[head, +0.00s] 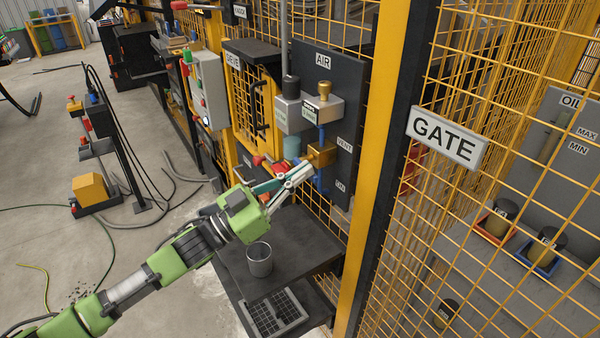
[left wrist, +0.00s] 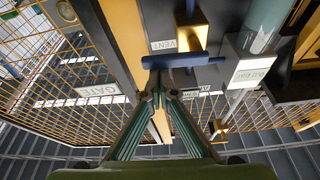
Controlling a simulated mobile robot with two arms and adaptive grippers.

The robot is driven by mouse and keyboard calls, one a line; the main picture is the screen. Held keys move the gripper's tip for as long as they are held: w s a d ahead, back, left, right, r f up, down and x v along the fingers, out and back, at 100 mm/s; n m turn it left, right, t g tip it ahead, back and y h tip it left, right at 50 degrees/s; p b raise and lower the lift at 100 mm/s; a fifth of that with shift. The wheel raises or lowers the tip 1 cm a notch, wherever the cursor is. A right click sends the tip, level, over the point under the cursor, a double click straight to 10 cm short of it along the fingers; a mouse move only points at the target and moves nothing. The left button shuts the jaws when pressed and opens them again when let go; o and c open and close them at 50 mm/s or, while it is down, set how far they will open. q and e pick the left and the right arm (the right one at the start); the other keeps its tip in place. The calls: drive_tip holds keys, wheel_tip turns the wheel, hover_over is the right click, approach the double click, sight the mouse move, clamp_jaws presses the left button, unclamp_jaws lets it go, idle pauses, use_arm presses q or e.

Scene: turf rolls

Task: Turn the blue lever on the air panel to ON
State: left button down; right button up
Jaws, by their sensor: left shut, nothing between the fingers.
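The air panel (head: 352,88) is a dark upright board with an AIR label, a VENT label (head: 344,142) and an ON label (head: 340,186) lower down. A brass valve block (head: 321,154) sits on it. In the left wrist view the blue lever (left wrist: 178,61) lies crosswise in front of the brass block (left wrist: 191,35), one end near the VENT label (left wrist: 162,45). My left gripper (head: 308,168) is shut and empty beside the valve. Its fingertips also show in the left wrist view (left wrist: 159,82), close to the lever's left end; I cannot tell whether they touch.
A yellow post with mesh fencing and a GATE sign (head: 447,138) stands right of the panel. Below the gripper is a dark shelf (head: 305,245) with a metal cup (head: 259,260). A sieve cabinet (head: 233,95) and a grey control box (head: 210,90) stand left.

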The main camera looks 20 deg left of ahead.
use_arm(q)
drive_tip(key=shift+f+m, duration=0.25)
drive_tip(key=shift+m, duration=0.05)
drive_tip(key=f+m+g+b, duration=0.1)
drive_tip(key=m+g+b, duration=0.1)
drive_tip(key=m, duration=0.3)
drive_tip(key=w+a+f+m+g+h+b, duration=0.1)
drive_tip(key=f+m+g+b, duration=0.1)
drive_tip(key=m, duration=0.4)
drive_tip(key=a+f+m+g+h+b, duration=0.1)
drive_tip(key=f+m+g+b, duration=0.1)
drive_tip(key=m, duration=0.4)
drive_tip(key=shift+w+f+g, duration=0.15)
drive_tip(key=shift+w+g, duration=0.1)
drive_tip(key=shift+g, duration=0.05)
drive_tip(key=shift+d, duration=0.1)
